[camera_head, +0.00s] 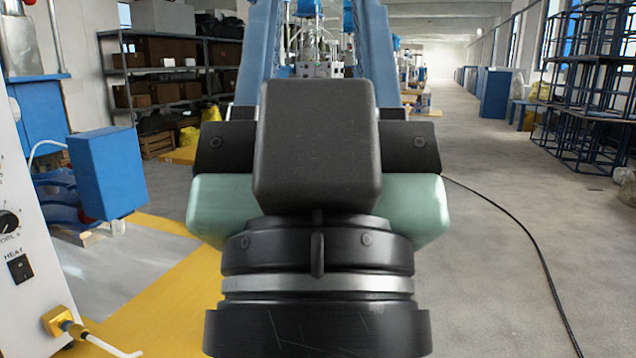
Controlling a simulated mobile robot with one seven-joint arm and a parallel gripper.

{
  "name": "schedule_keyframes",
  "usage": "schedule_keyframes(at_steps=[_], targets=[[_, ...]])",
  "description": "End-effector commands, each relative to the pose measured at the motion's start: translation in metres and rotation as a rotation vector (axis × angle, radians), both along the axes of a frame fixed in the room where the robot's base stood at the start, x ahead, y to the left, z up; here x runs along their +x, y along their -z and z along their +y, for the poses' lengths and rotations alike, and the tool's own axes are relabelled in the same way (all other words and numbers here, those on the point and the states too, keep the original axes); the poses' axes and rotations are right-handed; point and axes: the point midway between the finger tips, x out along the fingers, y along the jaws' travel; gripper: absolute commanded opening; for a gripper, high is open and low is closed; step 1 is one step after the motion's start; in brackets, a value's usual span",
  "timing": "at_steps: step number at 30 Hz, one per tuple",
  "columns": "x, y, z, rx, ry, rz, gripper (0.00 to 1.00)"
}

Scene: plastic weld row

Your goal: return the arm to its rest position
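The end of my arm fills the middle of the head view, close to the camera. I see a black ringed joint with a silver band, a dark box-shaped housing above it and pale green parts at both sides. My gripper (318,150) is seen from behind, and its fingertips do not show clearly. Two worn blue bars rise beyond it to the top edge. I cannot tell whether they belong to the gripper or to a machine. I see nothing held.
A black cable (530,240) crosses the open floor (480,270) at the right. Blue frames (590,100) stand far right.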

Motion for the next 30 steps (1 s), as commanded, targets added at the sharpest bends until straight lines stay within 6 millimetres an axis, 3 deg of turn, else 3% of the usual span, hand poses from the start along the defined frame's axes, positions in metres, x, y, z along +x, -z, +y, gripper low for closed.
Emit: schedule_keyframes(at_steps=[1,18,24,30], targets=[[0.0,-0.033,0.0,0.0,0.0,0.001,0.46],[0.001,-0.203,0.0,0.0,-0.003,0.004,0.46],[0.001,-0.238,0.001,0.0,-0.003,0.005,0.46],[0.001,-0.244,0.001,0.0,-0.003,0.004,0.46]])
